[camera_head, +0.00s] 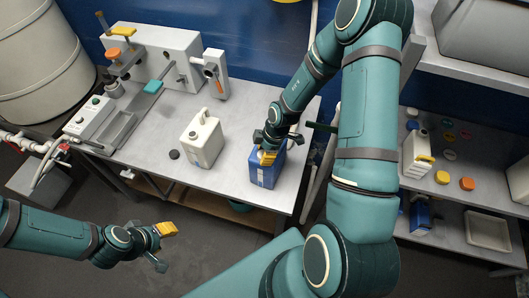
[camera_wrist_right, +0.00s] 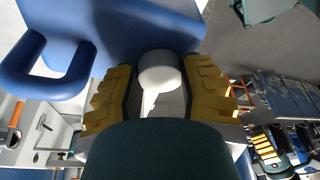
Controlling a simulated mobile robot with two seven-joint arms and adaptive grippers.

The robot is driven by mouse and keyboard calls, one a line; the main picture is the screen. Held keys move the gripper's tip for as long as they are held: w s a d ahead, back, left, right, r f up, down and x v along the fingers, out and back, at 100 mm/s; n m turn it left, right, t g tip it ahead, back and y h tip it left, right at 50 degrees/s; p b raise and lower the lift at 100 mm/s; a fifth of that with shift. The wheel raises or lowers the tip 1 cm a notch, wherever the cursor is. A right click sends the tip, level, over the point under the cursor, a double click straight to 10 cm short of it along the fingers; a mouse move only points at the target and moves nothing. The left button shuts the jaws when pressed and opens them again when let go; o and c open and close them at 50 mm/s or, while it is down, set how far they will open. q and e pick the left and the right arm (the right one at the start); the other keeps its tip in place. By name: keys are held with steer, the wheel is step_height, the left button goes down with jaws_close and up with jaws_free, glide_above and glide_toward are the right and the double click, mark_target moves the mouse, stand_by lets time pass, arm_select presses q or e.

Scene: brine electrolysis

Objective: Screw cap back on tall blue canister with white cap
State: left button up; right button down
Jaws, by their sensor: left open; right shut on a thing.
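The tall blue canister (camera_head: 264,173) stands upright near the right front edge of the workbench. My right gripper (camera_head: 268,156) is over its top and hides the cap in the head view. In the right wrist view, the white cap (camera_wrist_right: 158,70) is between the ridged yellow fingers of my right gripper (camera_wrist_right: 160,95), which is shut on it. The blue canister body (camera_wrist_right: 125,28) and its handle (camera_wrist_right: 65,72) show right behind the cap. I cannot tell whether the cap sits on the neck. My left gripper (camera_head: 164,246) is open and empty, in front of the bench.
A white jug (camera_head: 203,139) stands left of the canister, with a black cap (camera_head: 174,155) lying beside it. Lab apparatus (camera_head: 155,60) fills the bench's left back. A shelf (camera_head: 480,190) at right holds bottles and loose caps. The bench (camera_head: 228,178) is clear between jug and canister.

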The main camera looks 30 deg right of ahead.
steer(key=shift+m, duration=0.5)
steer(key=c, duration=0.5)
jaws_free()
steer(key=shift+c, duration=0.2)
steer(key=shift+r, duration=2.25)
